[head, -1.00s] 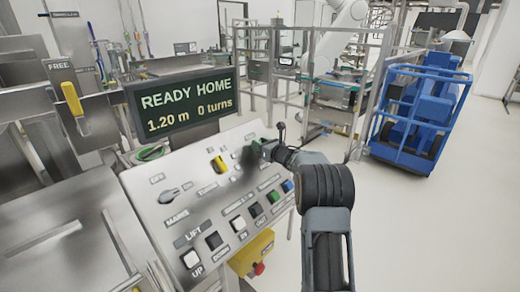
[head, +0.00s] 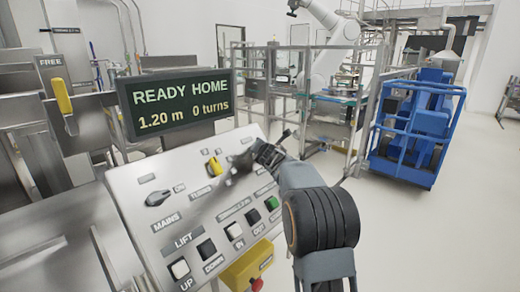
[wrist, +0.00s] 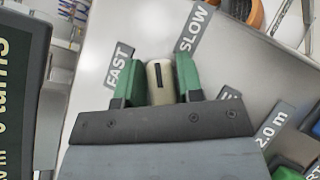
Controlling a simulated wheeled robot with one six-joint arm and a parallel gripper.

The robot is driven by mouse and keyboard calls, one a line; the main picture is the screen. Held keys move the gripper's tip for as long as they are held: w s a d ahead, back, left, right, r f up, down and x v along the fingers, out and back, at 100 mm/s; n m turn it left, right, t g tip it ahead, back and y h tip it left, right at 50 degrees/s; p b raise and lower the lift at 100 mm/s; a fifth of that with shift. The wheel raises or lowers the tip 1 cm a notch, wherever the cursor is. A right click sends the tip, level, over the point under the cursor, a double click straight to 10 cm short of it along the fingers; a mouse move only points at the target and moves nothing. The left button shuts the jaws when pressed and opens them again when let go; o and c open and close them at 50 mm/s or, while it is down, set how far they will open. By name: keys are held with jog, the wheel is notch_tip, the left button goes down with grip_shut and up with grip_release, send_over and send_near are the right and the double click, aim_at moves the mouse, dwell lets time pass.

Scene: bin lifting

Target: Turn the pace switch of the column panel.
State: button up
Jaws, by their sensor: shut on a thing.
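The pace switch (wrist: 160,84) is a pale beige knob with a dark line mark in the wrist view. It sits between the FAST label and the SLOW label. Its mark points roughly up the picture, between the two labels. My gripper (wrist: 159,78) has green fingers on both sides of the knob and is shut on it. In the head view my gripper (head: 262,152) is at the top right of the tilted column panel (head: 140,222), and it hides the pace switch there.
A yellow knob (head: 214,166) and the dark mains switch (head: 159,197) are left of my gripper on the panel. Several push buttons (head: 206,249) line its lower part. The dark display (head: 180,103) reads READY HOME. A blue caged cart (head: 410,135) stands right, with open floor beside it.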

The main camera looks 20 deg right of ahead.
jog(key=m+g+p, duration=0.1)
jog(key=m, duration=0.1)
jog(key=m+g+h+p, duration=0.1)
jog(key=shift+s+d+f+m+h+p, duration=0.1)
jog(key=shift+f+m+h+p, duration=0.1)
jog(key=shift+m+h+p, duration=0.15)
jog(key=m+g+p, duration=0.1)
jog(key=m+p, duration=0.1)
jog(key=shift+s+d+f+g+h+p, duration=0.1)
jog(key=shift+f+g+h+p, duration=0.1)
jog(key=shift+g+h+p, duration=0.15)
jog(key=shift+f+m+g, duration=0.1)
jog(key=shift+m+g, duration=0.15)
jog(key=shift+m, duration=0.2)
jog(key=shift+f+p, duration=0.15)
jog(key=shift+p, duration=0.25)
jog(key=o, duration=0.8)
jog(key=shift+a, duration=0.2)
jog(key=shift+c, duration=0.2)
jog(key=shift+d+r, duration=0.15)
jog(key=shift+r, duration=0.05)
jog(key=b+v, duration=0.1)
jog(key=v, duration=1.2)
jog(key=shift+s+r, duration=0.15)
jog(key=shift+s, duration=0.2)
